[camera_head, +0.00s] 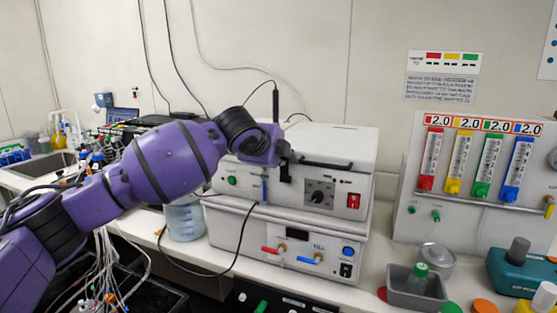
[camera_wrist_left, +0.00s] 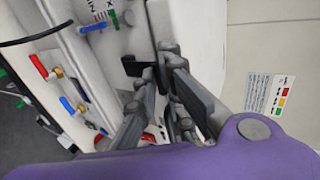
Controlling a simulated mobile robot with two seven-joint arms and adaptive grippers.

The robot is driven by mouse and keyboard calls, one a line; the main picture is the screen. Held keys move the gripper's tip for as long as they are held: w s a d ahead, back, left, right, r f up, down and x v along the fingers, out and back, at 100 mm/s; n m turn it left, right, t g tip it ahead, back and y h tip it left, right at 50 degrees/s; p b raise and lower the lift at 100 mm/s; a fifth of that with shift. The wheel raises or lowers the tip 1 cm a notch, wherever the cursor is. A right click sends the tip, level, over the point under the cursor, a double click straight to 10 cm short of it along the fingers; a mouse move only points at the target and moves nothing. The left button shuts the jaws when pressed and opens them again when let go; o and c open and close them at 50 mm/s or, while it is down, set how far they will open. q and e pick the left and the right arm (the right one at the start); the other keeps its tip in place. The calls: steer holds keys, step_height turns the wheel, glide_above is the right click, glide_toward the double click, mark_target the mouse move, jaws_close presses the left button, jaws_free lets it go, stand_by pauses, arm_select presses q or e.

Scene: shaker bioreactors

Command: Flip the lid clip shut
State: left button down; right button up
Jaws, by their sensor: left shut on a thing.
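The white bioreactor box (camera_head: 345,148) stands on the bench with its lid down, a dark handle bar (camera_head: 326,164) along the lid's front edge. My left gripper (camera_head: 284,158) is at the upper front edge of this box, left of the handle bar. In the left wrist view my left gripper (camera_wrist_left: 163,68) has its fingers close together at the seam, shut on the black lid clip (camera_wrist_left: 133,66). The fingers partly hide the clip, so its exact angle is unclear. My right gripper is not in view.
Below is a lower white unit (camera_head: 285,245) with red and blue valves. A clear bottle (camera_head: 184,220) stands left of it. A panel with coloured flow tubes (camera_head: 472,165) is at right, with a grey bin (camera_head: 402,292) in front. Loose cables hang by my left arm.

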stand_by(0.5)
arm_select(q)
steer(key=c, duration=1.9)
jaws_free()
steer(key=v, duration=1.2)
steer(key=shift+w, duration=0.1)
